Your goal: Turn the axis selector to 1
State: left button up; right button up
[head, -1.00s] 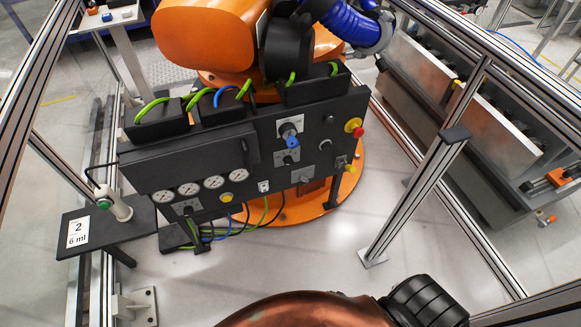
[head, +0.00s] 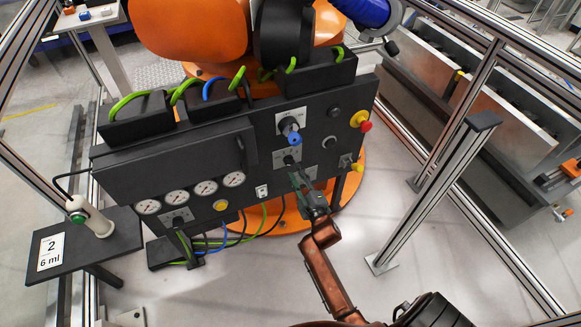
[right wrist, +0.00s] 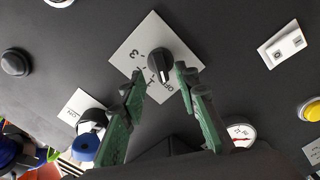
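The axis selector (right wrist: 159,62) is a black rotary knob on a white plate (right wrist: 126,59) with printed marks, among them OFF and 3. The plate appears rotated in the right wrist view. A pale line on the knob runs roughly toward the OFF side; its exact setting is hard to tell. In the head view the selector (head: 289,160) sits below a blue-tipped knob (head: 293,137). My right gripper (right wrist: 158,82) is open and empty, its green fingers spread toward the knob's two sides, with no clear contact. In the head view it (head: 298,177) is just below the selector. My left gripper is not visible.
The black panel carries several gauges (head: 175,201), a yellow button (head: 220,205) and a red-and-yellow stop button (head: 364,121). A metal post (head: 440,185) stands right of the panel. A small side table (head: 110,240) holds a white-and-green handheld part (head: 90,216).

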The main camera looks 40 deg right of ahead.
aim_at(291, 165)
jog(key=x, duration=0.2)
jog(key=shift+w+f+b, duration=0.2)
jog(key=shift+w+b, duration=0.1)
jog(key=shift+w, duration=0.1)
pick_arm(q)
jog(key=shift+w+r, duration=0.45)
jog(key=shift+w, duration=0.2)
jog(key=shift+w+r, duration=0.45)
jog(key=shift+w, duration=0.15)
pick_arm(e)
jog(key=shift+w+d+r, duration=0.1)
jog(key=shift+w+d, duration=0.15)
jog(key=shift+w, duration=0.45)
grip_shut()
